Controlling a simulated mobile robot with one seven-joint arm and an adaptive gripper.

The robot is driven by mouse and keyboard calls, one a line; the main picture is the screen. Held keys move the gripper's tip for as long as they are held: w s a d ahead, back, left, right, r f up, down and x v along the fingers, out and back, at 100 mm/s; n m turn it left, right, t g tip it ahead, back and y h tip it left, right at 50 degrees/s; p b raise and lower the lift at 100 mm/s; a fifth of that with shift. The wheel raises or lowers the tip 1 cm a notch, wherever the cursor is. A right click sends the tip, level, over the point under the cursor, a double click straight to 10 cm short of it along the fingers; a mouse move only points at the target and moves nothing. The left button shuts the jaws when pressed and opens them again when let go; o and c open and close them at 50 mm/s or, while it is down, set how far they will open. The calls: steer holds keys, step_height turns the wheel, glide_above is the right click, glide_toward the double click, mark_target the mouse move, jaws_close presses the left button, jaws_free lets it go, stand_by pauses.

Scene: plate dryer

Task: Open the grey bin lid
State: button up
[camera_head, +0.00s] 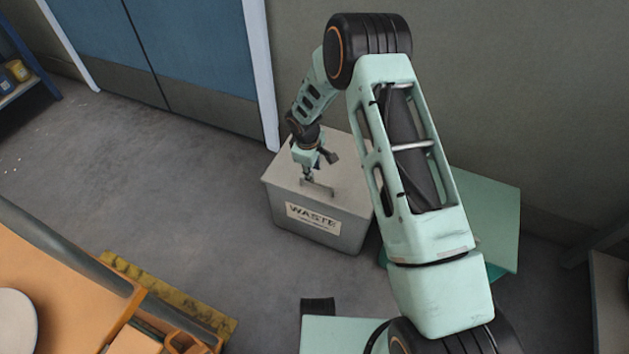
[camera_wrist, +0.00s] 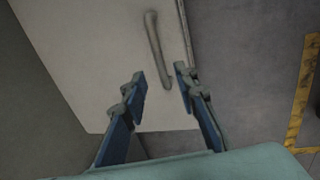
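The grey waste bin (camera_head: 290,222) stands on the floor against the back wall, with a "WASTE" label on its front. Its lid (camera_head: 345,160) is flat and closed. A bar handle (camera_head: 318,189) lies near the lid's front edge. In the wrist view the lid (camera_wrist: 90,60) is pale and the handle (camera_wrist: 157,50) runs lengthwise, its near end between the fingertips. My gripper (camera_head: 307,178) is just above the handle. In the wrist view my gripper (camera_wrist: 160,84) is open, a finger on either side of the handle, with visible gaps. Contact cannot be told.
Blue double doors (camera_head: 170,50) are at the back left. A green box (camera_head: 490,215) stands right of the bin, partly behind my arm. An orange table (camera_head: 60,290) is at the lower left. The floor left of the bin is clear.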

mark_target(315, 183)
steer(key=f, duration=0.4)
steer(key=w+f+b, duration=0.1)
steer(key=shift+d+f, duration=0.25)
steer(key=shift+f, duration=0.15)
steer(key=shift+c, duration=0.4)
jaws_close()
